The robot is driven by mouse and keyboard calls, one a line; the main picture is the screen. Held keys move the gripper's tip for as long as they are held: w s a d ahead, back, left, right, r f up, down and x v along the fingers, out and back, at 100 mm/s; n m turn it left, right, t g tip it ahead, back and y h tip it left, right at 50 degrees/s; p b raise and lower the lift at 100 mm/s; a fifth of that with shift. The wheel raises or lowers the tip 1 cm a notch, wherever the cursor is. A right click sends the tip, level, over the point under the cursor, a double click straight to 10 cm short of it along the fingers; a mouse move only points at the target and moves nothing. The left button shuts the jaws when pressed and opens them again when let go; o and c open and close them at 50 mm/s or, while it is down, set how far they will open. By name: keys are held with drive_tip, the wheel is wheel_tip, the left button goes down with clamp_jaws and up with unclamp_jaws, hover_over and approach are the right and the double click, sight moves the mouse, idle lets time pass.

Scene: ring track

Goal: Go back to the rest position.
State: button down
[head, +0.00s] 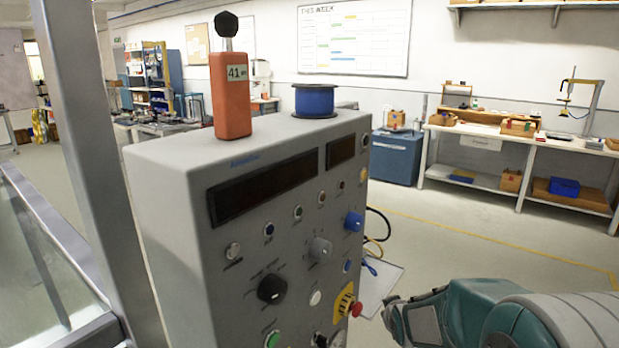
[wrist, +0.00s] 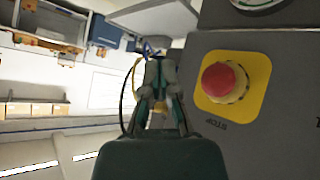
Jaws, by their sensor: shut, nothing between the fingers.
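My gripper (wrist: 158,62) is shut and empty in the wrist view, with its fingertips close together. It also shows at the lower right of the head view (head: 390,303), beside the right edge of a grey control panel (head: 180,165). In the wrist view, the red stop button (wrist: 222,80) on its yellow plate is right of my fingers, apart from them. The same stop button (head: 356,309) shows low on the panel in the head view, left of my gripper.
An orange block labelled 41 (head: 230,100) and a blue spool (head: 314,101) stand on the panel. A grey post (head: 85,130) rises at left. A white bench (head: 530,137) with boxes stands back right. Thin cables (head: 378,235) hang by the panel. The floor between is clear.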

drive_tip(key=s+a+r+m+g, duration=0.1)
drive_tip(key=s+r, duration=0.2)
drive_tip(key=s, duration=0.7)
drive_tip(key=s+a+r+m+g, duration=0.1)
drive_tip(key=s+r, duration=0.3)
drive_tip(key=s, duration=0.6)
drive_tip(key=s+r+m+g, duration=0.1)
drive_tip(key=s+r, duration=0.3)
drive_tip(key=s, duration=0.6)
drive_tip(key=shift+a+r+m+g, duration=0.25)
drive_tip(key=shift+a+m+g, duration=0.15)
drive_tip(key=shift+g, duration=0.3)
